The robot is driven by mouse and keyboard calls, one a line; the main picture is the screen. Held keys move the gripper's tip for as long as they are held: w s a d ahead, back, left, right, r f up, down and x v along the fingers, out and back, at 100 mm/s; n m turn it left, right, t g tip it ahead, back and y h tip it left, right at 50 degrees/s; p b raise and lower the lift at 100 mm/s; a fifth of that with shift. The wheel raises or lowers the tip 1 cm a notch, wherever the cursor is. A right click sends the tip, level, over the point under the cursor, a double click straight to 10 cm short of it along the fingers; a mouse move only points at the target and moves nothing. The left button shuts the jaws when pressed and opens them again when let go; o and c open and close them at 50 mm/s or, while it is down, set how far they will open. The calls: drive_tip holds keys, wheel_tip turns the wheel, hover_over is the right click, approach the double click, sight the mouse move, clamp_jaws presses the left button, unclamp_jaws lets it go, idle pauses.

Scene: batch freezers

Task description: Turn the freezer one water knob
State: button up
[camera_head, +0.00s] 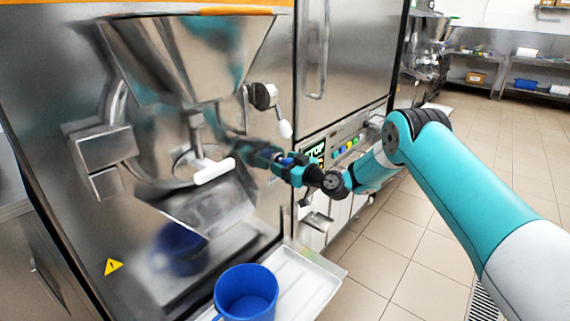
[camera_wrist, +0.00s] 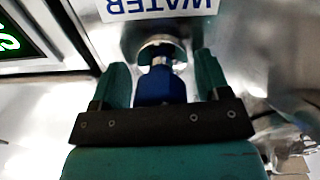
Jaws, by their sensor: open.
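The blue water knob (camera_wrist: 160,86) sits on a metal stem below an upside-down "WATER" label (camera_wrist: 158,8) in the wrist view. My gripper (camera_wrist: 162,66) is open, with one finger on each side of the knob. Small gaps show between the knob and the fingers, and the knob's lower part is hidden behind the gripper's dark palm. In the head view my gripper (camera_head: 283,165) is at the front of the freezer (camera_head: 340,30), left of its lit panel. The knob cannot be clearly told from the gripper there.
A green-lit display (camera_wrist: 10,40) is at the left in the wrist view. In the head view, a steel hopper (camera_head: 190,60) and a white-handled lever (camera_head: 285,128) are near my arm. A blue bucket (camera_head: 246,293) stands on a tray (camera_head: 312,280) below. Tiled floor lies free at right.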

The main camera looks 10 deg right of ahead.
drive_tip(key=c, duration=0.9)
drive_tip(key=shift+c, duration=0.2)
drive_tip(key=shift+f+m, duration=0.1)
drive_tip(key=shift+m, duration=0.3)
drive_tip(key=shift+m+b, duration=0.85)
drive_tip(key=shift+m, duration=0.05)
drive_tip(key=m+b, duration=0.1)
drive_tip(key=m, duration=0.2)
drive_tip(key=shift+m, duration=0.4)
drive_tip(key=m, duration=0.3)
drive_tip(key=shift+b, duration=0.35)
drive_tip(key=shift+s+m+g, duration=0.1)
drive_tip(key=shift+m+g, duration=0.3)
drive_tip(key=shift+m, duration=1.5)
